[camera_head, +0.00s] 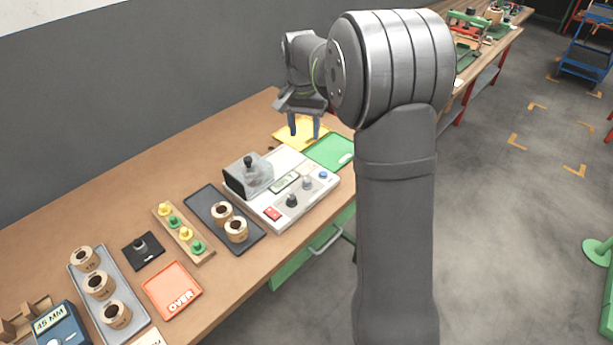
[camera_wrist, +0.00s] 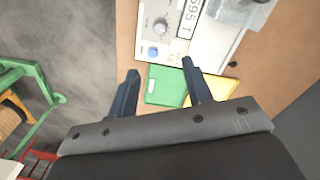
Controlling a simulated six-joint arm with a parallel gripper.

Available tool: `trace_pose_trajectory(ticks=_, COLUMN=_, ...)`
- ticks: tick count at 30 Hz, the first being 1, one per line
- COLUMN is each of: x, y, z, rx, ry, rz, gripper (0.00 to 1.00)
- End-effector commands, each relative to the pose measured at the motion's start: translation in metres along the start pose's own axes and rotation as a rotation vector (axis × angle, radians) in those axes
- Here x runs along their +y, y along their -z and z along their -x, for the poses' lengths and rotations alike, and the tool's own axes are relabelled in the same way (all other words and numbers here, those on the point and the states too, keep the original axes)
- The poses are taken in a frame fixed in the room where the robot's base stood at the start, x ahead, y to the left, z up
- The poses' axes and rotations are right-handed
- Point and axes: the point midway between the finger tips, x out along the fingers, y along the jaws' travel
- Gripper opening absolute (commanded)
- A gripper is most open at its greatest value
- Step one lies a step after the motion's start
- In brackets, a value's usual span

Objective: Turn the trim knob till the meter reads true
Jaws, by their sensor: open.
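The meter box (camera_head: 270,208) is a pale console on the bench, with a small display (camera_head: 285,182) on its top. In the wrist view the display (camera_wrist: 190,18) is turned sideways, partly cut off, and seems to show "595" and a letter. A grey knob (camera_head: 307,183) sits beside the display, near a blue button (camera_head: 323,174); the knob also shows in the wrist view (camera_wrist: 160,26). A black knob (camera_head: 291,200) is nearer the front. Which knob is the trim knob is unlabelled to my eye. My gripper (camera_head: 304,129) is open and empty, above and behind the box, apart from the knobs.
Green (camera_head: 330,151) and yellow (camera_head: 290,137) trays lie behind. A dark tray (camera_head: 212,203) with two coils and a peg rack (camera_head: 176,232) are left.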

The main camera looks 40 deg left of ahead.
Motion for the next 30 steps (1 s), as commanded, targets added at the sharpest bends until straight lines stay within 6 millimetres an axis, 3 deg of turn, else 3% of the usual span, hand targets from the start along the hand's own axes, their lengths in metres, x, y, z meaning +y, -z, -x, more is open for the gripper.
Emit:
trace_pose_trajectory(ticks=5, x=0.000, y=0.000, z=-0.020, rx=-0.003, ry=-0.002, rz=-0.005, gripper=0.46)
trace_pose_trajectory(ticks=21, x=0.000, y=-0.001, z=-0.135, rx=-0.002, ry=-0.001, rz=-0.002, gripper=0.46)
trace_pose_trajectory(ticks=30, x=0.000, y=0.000, z=-0.169, rx=0.001, ry=0.000, rz=-0.002, gripper=0.46)
